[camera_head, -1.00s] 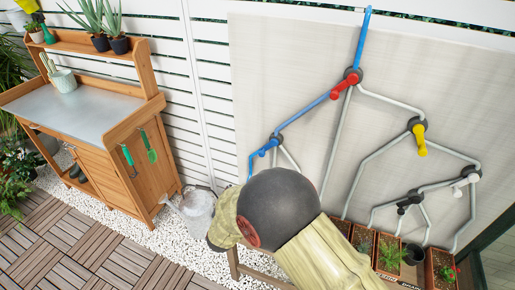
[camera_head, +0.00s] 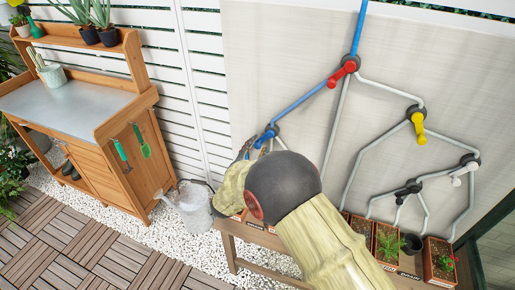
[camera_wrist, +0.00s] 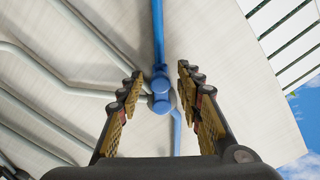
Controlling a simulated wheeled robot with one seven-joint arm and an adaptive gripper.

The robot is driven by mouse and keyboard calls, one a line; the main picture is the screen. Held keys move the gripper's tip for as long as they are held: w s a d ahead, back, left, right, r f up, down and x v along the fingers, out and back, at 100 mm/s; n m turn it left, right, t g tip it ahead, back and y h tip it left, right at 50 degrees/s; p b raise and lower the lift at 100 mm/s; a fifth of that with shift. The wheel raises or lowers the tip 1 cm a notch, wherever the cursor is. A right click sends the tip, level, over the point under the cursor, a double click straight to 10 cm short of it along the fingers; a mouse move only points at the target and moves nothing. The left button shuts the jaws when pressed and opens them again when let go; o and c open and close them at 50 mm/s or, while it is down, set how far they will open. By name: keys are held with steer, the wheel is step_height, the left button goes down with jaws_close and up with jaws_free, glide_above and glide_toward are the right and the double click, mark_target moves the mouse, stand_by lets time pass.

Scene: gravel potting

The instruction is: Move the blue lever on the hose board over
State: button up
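The hose board (camera_head: 290,40) is a pale panel with branching pipes and coloured levers. The blue lever (camera_head: 265,138) sits at the lower left junction, at the end of a blue run of pipe. In the wrist view the blue lever (camera_wrist: 160,103) points toward the camera, roughly midway across the gap between my fingers. My gripper (camera_wrist: 160,74) is open, one finger on each side of the lever in the picture, with no clear contact. Whether the lever is fully between the fingertips or just beyond them I cannot tell. In the head view my arm hides most of the gripper.
Red (camera_head: 341,74), yellow (camera_head: 419,128), white (camera_head: 460,177) and black (camera_head: 404,195) levers sit farther right on the board. Planters (camera_head: 388,240) stand on a wooden bench (camera_head: 246,232) below. A metal watering can (camera_head: 194,208) and a potting table (camera_head: 75,100) are left.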

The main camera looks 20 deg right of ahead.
steer(key=shift+w+d, duration=0.25)
steer(key=shift+w, duration=0.15)
steer(key=shift+c, duration=0.2)
jaws_close()
stand_by(0.6)
